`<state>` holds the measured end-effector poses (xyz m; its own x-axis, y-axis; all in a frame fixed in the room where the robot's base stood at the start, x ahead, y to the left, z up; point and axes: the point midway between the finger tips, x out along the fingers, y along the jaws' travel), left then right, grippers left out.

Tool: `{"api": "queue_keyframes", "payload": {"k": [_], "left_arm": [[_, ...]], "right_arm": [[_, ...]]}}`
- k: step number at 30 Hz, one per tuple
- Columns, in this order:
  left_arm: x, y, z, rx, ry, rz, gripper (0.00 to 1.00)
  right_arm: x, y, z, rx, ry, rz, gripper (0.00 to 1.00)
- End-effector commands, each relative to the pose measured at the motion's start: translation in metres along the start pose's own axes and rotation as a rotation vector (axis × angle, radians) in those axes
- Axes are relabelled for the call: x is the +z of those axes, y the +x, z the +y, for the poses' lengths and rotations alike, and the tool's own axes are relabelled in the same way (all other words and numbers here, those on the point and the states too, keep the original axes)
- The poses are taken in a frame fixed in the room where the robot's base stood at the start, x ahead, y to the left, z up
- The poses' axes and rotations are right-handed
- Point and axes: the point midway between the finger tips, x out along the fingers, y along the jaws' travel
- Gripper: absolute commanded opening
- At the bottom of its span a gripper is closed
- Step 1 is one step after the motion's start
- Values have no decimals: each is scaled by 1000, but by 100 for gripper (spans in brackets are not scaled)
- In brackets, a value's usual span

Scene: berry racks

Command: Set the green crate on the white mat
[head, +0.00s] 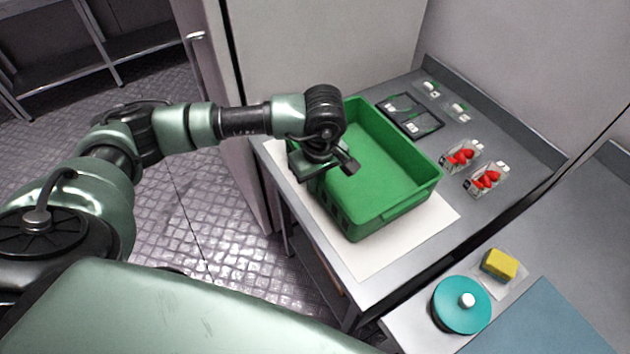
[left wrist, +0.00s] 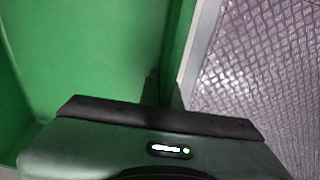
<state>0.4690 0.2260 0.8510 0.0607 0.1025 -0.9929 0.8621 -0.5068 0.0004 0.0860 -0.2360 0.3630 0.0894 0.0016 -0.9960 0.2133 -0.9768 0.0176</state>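The green crate (head: 385,180) is empty and upright over the white mat (head: 400,246), whose bare strips show along its left and front sides. It looks level, at or very near the mat; whether its whole base touches cannot be told. The crate hides the mat's far part. My left gripper (head: 322,170) is at the crate's left wall, pointing down. In the left wrist view, the gripper's dark fingers (left wrist: 165,92) lie close on both sides of the crate's wall (left wrist: 178,45), shut on it. Fingertips are partly hidden. My right gripper is not in view.
Two clear punnets of red berries (head: 462,156) (head: 487,180) stand right of the crate. A black tray (head: 410,115) and small clear boxes (head: 432,88) lie behind. A teal round lid (head: 461,304) and yellow sponge (head: 499,265) are at the front right.

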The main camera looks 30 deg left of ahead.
Motion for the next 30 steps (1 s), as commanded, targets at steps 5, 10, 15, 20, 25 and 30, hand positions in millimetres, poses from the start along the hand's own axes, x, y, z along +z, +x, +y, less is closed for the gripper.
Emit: {"api": "queue_keyframes", "payload": {"k": [5,10,15,20,25,30], "left_arm": [[0,2,1,3,0,1,0],[0,2,0,0,0,0,25],[0,2,0,0,0,0,25],[0,-2,0,0,0,0,25],[-1,-24,1,5,1,3,25],[-1,-62,2,7,1,2,25]], "right_arm": [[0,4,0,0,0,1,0],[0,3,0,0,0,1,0],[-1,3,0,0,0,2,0],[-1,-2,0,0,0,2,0],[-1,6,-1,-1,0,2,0],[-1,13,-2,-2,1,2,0]]}}
